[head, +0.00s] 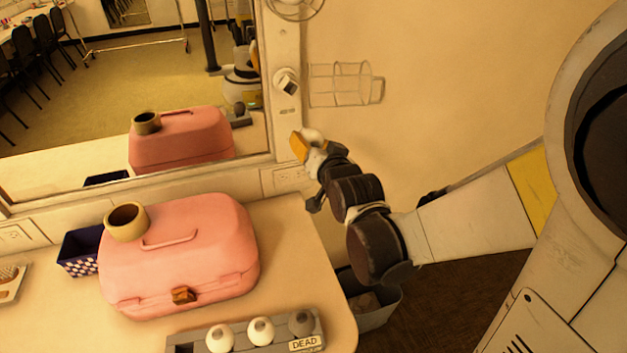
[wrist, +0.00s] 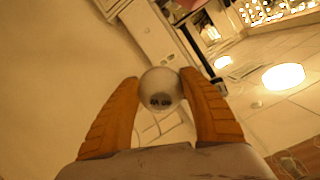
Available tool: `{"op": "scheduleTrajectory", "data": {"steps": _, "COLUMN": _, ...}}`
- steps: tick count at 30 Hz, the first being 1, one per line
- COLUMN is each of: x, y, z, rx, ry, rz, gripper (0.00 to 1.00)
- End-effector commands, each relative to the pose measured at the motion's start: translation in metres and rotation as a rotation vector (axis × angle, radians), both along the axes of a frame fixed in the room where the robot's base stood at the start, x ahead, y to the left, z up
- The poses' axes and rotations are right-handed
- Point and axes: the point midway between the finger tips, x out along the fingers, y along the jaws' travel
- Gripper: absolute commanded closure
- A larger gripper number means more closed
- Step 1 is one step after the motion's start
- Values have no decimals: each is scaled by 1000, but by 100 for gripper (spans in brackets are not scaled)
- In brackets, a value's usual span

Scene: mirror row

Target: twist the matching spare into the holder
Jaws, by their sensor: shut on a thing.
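My gripper (head: 306,142) is raised in front of the wall, to the right of the mirror frame's lower corner. Its orange fingers are shut on a round whitish bulb (head: 313,134). The wrist view shows the bulb (wrist: 160,84) pinched between both fingertips, with small dark marks on its face. The holder (head: 286,82), a pale socket with a dark face and no bulb visible in it, is on the mirror's right frame post, above and slightly left of my gripper. The bulb is apart from the holder in the head view. Its base is hidden.
A wire cage (head: 340,85) juts from the wall right of the holder. A pink case (head: 180,255) with a tape roll (head: 126,222) stands on the counter. A grey tray (head: 190,345) holds two white bulbs and a dark one by a DEAD label. A bin (head: 375,313) is below.

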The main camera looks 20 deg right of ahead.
Motion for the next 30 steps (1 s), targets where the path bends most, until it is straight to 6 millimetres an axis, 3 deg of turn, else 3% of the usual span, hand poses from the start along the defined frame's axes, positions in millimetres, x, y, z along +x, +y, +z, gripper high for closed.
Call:
{"op": "scheduleTrajectory", "data": {"steps": 3, "x": -10, "y": 4, "z": 38, "rx": -3, "ry": -133, "rz": -1, "gripper": 72}}
{"op": "scheduleTrajectory", "data": {"steps": 9, "x": -19, "y": 7, "z": 69, "rx": -2, "ry": -220, "rz": 8, "gripper": 72}}
{"op": "scheduleTrajectory", "data": {"steps": 14, "x": -13, "y": 8, "z": 71, "rx": -2, "ry": -229, "rz": 10, "gripper": 72}}
{"op": "scheduleTrajectory", "data": {"steps": 30, "x": 34, "y": 7, "z": 70, "rx": -2, "ry": -226, "rz": 9, "gripper": 72}}
